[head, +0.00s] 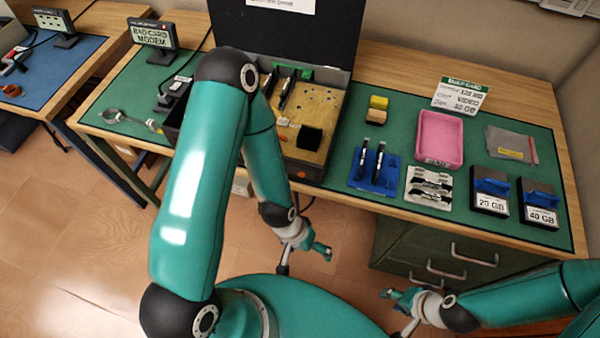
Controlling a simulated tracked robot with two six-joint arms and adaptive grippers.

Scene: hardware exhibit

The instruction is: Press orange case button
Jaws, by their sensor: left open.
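An open computer case (320,128) stands at the back of the green-matted bench, its dark lid raised and its yellow inside showing. A small orange spot, possibly the case button, shows low on its dark front face (306,171); my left arm partly hides that side. My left gripper (304,258) is open and empty, below and in front of the case, over the floor and apart from the bench. My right gripper (400,312) is open and empty at the lower right, in front of the bench drawers.
The bench holds a pink tray (440,140), a blue holder (374,168), a white card holder (429,188), 20 GB (490,190) and 40 GB (538,200) drives, and a build card sign (460,95). Drawers (440,250) lie below. A "bad card modem" display (153,36) stands left.

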